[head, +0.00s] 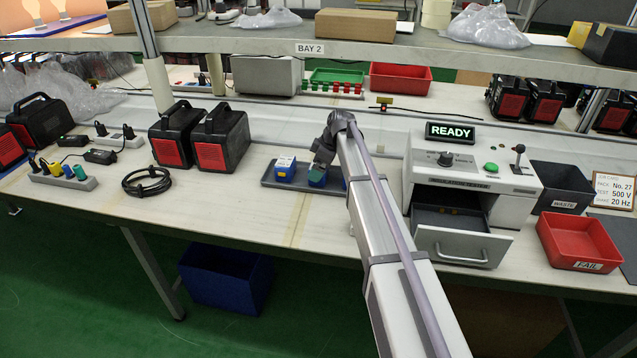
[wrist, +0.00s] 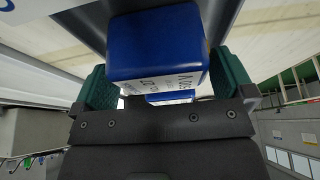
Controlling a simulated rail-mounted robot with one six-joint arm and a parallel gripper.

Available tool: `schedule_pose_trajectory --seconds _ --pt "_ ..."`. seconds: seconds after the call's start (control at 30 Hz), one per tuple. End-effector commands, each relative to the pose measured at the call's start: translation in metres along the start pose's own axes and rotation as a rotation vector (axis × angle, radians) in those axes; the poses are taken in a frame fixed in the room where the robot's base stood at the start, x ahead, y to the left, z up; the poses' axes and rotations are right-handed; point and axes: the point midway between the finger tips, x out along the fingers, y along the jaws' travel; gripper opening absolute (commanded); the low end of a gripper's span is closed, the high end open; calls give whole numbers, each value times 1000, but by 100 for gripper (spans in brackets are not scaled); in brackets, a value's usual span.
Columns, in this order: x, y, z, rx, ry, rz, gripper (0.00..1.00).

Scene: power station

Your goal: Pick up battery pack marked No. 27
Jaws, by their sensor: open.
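Two blue battery packs with pale labels sit in a grey tray (head: 336,188) on the bench in the head view. The left pack (head: 285,169) stands clear of my gripper. The right pack (head: 317,179) is directly under my gripper (head: 320,166). In the wrist view a blue pack (wrist: 155,48) lies between the green pads of my open gripper (wrist: 162,80). Its label shows upside down and cut off, so I cannot read the number. Part of another pale label (wrist: 170,97) shows behind it. Whether the pads touch the pack I cannot tell.
Right of the tray is a tester (head: 472,178) reading READY, its drawer (head: 464,243) pulled open. A job card (head: 613,190) says pack No. 27, 500 V, 20 Hz. A red FAIL tray (head: 578,243) and black WASTE bin (head: 562,188) stand farther right. The shelf (head: 250,45) overhangs behind.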

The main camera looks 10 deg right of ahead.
Motion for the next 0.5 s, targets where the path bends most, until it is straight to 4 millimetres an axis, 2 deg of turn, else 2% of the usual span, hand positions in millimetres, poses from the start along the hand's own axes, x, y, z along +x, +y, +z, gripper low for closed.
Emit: schedule_pose_trajectory --seconds 0.2,0.5 --pt "0 0 0 0 0 0 98" --pt "0 0 0 0 0 1 69"
